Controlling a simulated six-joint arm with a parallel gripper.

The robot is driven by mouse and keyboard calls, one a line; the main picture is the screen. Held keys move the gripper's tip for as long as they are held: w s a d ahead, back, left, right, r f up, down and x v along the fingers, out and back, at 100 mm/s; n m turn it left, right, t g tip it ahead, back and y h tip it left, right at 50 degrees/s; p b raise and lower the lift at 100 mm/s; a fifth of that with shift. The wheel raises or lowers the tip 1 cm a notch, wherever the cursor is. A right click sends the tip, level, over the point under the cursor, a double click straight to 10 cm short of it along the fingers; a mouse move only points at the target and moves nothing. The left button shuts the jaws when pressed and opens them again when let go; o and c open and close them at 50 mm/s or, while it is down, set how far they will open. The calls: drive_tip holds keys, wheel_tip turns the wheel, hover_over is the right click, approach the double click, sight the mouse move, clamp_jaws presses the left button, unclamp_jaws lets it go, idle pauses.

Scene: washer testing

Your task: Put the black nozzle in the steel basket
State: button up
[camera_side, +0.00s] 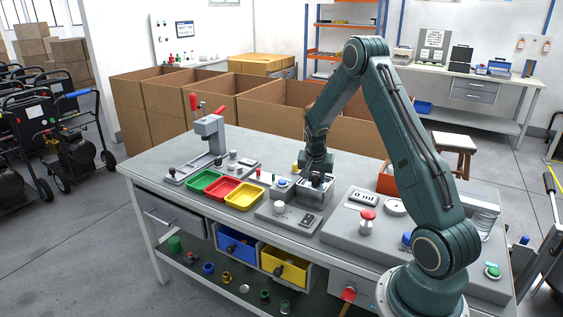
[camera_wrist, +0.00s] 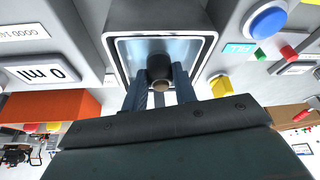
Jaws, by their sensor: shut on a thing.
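My gripper (camera_wrist: 160,84) is shut on the black nozzle (camera_wrist: 158,66), a short dark cylinder with a brownish end, seen between the two fingers in the wrist view. The steel basket (camera_wrist: 207,45) is an open box with a bright rim. The nozzle and fingertips overlap its opening in that view. In the side view my gripper (camera_side: 317,176) points down at the steel basket (camera_side: 316,197) on the workbench. The nozzle is hard to make out there, and I cannot tell how deep it sits relative to the rim.
An orange box (camera_side: 387,180) is behind the scale.

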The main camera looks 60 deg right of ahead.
drive_tip(key=shift+f, duration=0.35)
drive_tip(key=o, duration=1)
drive_tip(key=shift+c, duration=0.2)
drive_tip(key=shift+r, duration=0.1)
drive_tip(key=v, duration=1.2)
drive_tip(key=shift+a+r, duration=0.1)
